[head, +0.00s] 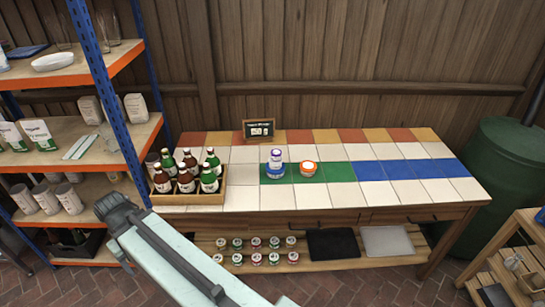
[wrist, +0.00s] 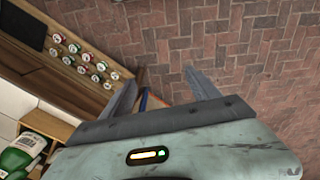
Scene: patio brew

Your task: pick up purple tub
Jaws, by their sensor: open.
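In the head view my arm reaches across the front left of the table, low and well apart from the tub.
A wooden crate (head: 190,199) of bottles is at the table's left. Small jars line the shelf below. A blue-post rack (head: 110,90) stands left. The table's right side is clear.

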